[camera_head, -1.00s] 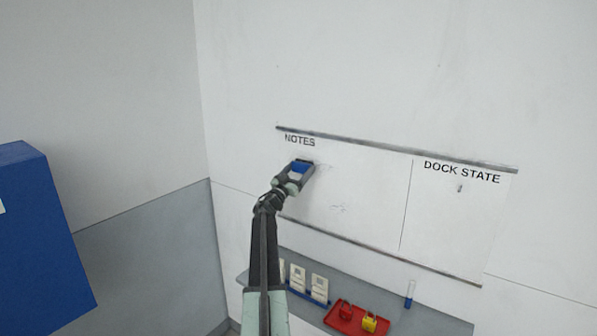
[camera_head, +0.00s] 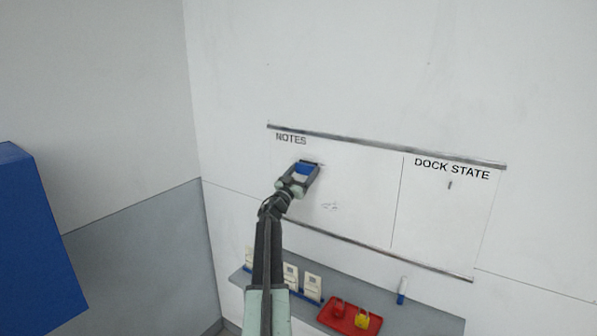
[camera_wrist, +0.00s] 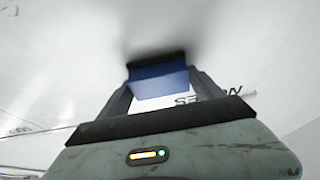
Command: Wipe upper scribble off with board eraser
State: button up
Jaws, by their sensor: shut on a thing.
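My gripper (camera_head: 304,174) is shut on the board eraser (camera_head: 305,168), a blue block with a dark pad. The eraser also shows between the fingers in the wrist view (camera_wrist: 160,82), its dark pad facing the whiteboard (camera_head: 362,190) and seemingly against it. It is just below and right of the NOTES heading. No upper scribble shows around the eraser; whatever is behind it is hidden. The lower scribble (camera_head: 329,206), faint and grey, lies below and right of my gripper.
The DOCK STATE panel (camera_head: 440,215) is right of a thin dividing line. A blue box (camera_head: 35,240) is at far left.

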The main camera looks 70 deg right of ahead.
aim_at(328, 168)
jog(key=shift+s+a, duration=0.35)
jog(key=shift+s, duration=1.05)
jog(key=shift+s+a, duration=0.4)
jog(key=shift+s, duration=1.05)
jog(key=shift+s+a, duration=0.35)
jog(key=shift+s, duration=1.05)
jog(key=shift+w, duration=0.1)
jog(key=shift+w+d, duration=0.3)
jog(key=shift+w, duration=0.85)
jog(key=shift+w+d, duration=0.35)
jog(key=shift+w, duration=0.85)
jog(key=shift+w+d, duration=0.3)
jog(key=shift+w, duration=0.85)
jog(key=shift+w, duration=0.1)
jog(key=shift+w+d+r, duration=0.1)
jog(key=shift+w+d, duration=0.1)
jog(key=shift+w, duration=0.65)
jog(key=shift+w+d+r, duration=0.1)
jog(key=shift+w+d, duration=0.05)
jog(key=shift+w, duration=0.65)
jog(key=shift+s+a, duration=0.2)
jog(key=shift+s, duration=0.7)
jog(key=shift+s+a, duration=0.15)
jog(key=shift+s, duration=0.75)
